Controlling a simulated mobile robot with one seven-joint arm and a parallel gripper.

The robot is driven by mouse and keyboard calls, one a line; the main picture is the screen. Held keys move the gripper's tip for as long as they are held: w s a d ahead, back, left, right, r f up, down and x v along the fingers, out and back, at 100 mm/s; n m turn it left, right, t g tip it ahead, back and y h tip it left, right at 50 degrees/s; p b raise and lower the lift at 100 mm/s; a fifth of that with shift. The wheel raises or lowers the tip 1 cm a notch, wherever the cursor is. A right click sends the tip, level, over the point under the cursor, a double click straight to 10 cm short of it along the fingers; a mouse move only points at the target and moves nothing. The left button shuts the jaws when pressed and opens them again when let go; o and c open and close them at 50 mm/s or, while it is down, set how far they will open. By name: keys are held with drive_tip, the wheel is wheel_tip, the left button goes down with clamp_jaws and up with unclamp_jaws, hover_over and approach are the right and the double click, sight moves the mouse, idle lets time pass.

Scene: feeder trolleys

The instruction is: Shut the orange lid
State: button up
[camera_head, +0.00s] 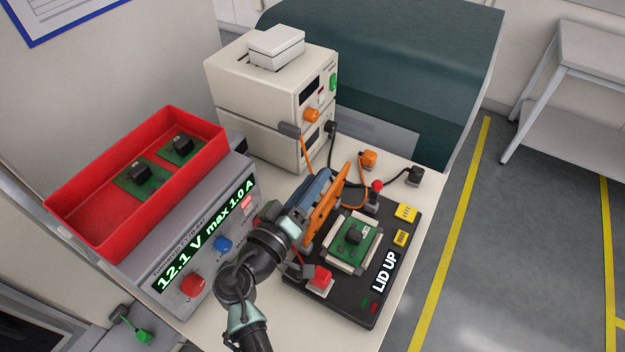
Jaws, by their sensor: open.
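The orange lid (327,208) stands raised, close to upright, along the left side of a black test fixture (343,300). The fixture's display reads "LID UP". A green circuit board (367,236) with a black part on it sits in the pale nest in the fixture's middle, uncovered. My gripper (312,190) is at the left, back side of the lid, very close to it. It is open with nothing seen in it. Its fingertips are partly hidden, and I cannot tell whether they touch the lid.
A red bin (75,208) with two boards stands on a grey power supply (175,262) at left. Beige instruments (262,90) stand behind. A red-knobbed lever (376,187), orange and black cables and a red button (322,277) are near the lid. Space above the board is clear.

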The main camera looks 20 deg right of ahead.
clamp_jaws()
